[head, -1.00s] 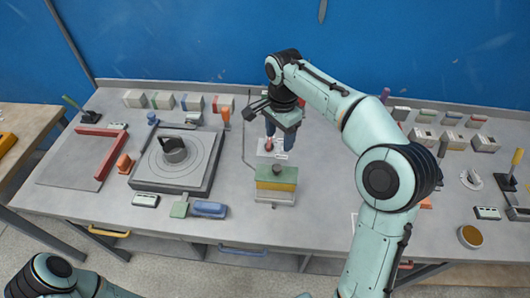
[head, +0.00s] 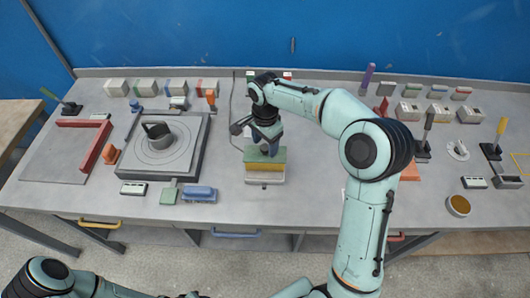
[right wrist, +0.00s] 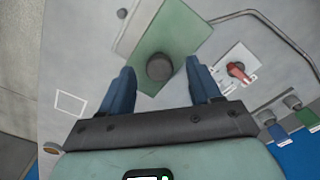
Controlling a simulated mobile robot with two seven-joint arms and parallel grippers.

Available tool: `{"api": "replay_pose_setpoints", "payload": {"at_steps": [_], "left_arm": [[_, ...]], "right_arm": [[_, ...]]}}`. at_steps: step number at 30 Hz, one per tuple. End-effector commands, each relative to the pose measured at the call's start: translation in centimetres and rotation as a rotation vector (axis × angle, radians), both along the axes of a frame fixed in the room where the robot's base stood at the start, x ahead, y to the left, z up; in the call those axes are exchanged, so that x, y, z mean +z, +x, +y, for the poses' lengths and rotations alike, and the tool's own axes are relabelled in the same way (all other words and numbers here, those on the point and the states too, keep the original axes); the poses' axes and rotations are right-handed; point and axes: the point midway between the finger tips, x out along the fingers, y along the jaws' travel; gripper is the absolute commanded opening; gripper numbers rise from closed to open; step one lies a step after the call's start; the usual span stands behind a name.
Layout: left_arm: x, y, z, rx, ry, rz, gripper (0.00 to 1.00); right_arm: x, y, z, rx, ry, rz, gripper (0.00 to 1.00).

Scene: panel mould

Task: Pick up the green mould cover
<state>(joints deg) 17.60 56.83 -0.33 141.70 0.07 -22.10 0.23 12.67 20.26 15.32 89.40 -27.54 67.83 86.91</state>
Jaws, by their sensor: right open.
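The green mould cover (head: 251,155) is the top layer of a small stack, above a yellow layer (head: 264,167) and a light grey base. In the right wrist view the cover (right wrist: 182,32) is a flat green plate with a round dark knob (right wrist: 159,67). My right gripper (head: 268,151) is directly over the cover, pointing down. In the right wrist view its two blue fingers (right wrist: 160,72) are apart, one on each side of the knob, with nothing held. From the head, the gripper hides the knob. Only part of my left arm shows at lower left; its gripper is out of view.
A turntable with a dark cup (head: 158,133) and a red L-shaped bar (head: 98,145) lie to the left. A red-handled piece (right wrist: 236,70) lies beside the stack. Several small blocks line the back.

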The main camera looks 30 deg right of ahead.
Motion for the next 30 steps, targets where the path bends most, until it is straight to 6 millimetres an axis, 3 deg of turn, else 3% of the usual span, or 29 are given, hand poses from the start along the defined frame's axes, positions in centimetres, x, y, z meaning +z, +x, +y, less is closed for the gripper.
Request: {"api": "replay_pose_setpoints", "payload": {"at_steps": [9,15,25,30], "left_arm": [[-0.1,-0.1,0.0,0.0,0.0,0.001,0.43],[-0.1,-0.1,0.0,0.0,0.0,0.001,0.43],[0.0,0.0,0.0,0.0,0.0,0.0,0.43],[0.2,0.2,0.0,0.0,0.0,-0.002,0.43]], "right_arm": [[-0.7,0.0,0.0,0.001,0.0,-0.001,0.63],[-0.6,0.0,0.0,0.001,0.0,-0.001,0.02],[-0.4,0.0,0.0,0.001,0.0,-0.002,0.02],[0.9,0.1,0.0,0.001,-0.001,-0.004,0.02]]}}
